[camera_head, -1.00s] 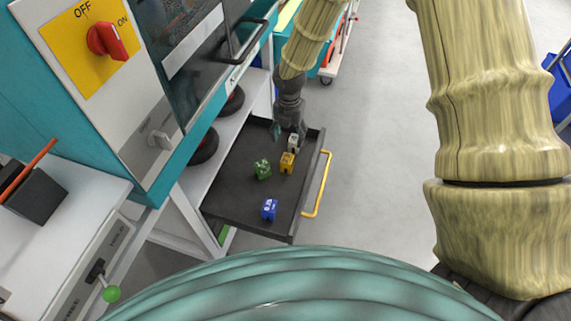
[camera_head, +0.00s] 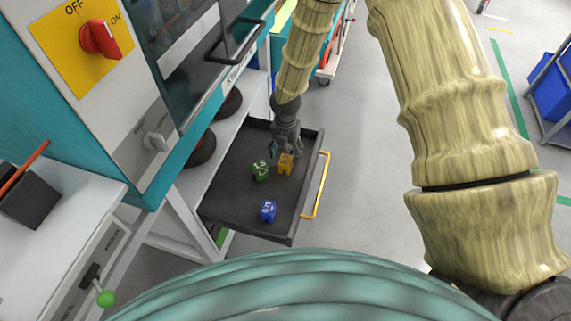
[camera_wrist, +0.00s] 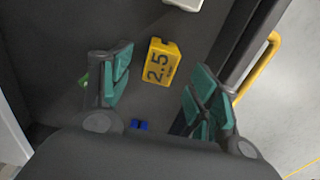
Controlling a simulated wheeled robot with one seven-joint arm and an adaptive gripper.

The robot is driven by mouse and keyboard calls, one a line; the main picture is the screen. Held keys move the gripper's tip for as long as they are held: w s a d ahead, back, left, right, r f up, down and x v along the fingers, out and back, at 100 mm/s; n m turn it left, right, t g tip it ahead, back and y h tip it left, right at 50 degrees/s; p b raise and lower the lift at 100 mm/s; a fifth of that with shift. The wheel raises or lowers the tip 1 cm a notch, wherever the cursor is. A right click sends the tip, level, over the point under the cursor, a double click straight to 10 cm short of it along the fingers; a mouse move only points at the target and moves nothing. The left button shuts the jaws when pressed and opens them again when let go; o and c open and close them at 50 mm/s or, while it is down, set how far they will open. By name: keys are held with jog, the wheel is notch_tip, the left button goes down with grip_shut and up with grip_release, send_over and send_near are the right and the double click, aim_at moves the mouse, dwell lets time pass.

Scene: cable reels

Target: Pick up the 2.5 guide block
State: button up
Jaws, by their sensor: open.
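The yellow guide block (camera_wrist: 161,62) marked 2.5 lies on the dark tray (camera_head: 232,210). In the wrist view it sits between and a little beyond the fingertips of my open gripper (camera_wrist: 155,85). In the head view the yellow block (camera_head: 286,164) is just below my gripper (camera_head: 285,150), which is over the tray. No contact shows between the fingers and the block.
A green block (camera_head: 261,171) stands left of the yellow one, and a blue block (camera_head: 268,211) is nearer the tray's front. A white block (camera_wrist: 184,3) shows at the wrist view's top edge. A yellow handle (camera_head: 318,185) runs along the tray's right side.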

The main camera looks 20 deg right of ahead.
aim_at(286, 159)
jog(key=shift+s+f, duration=0.1)
jog(key=shift+f, duration=1.75)
jog(key=c, duration=1.1)
jog(key=shift+c, duration=0.2)
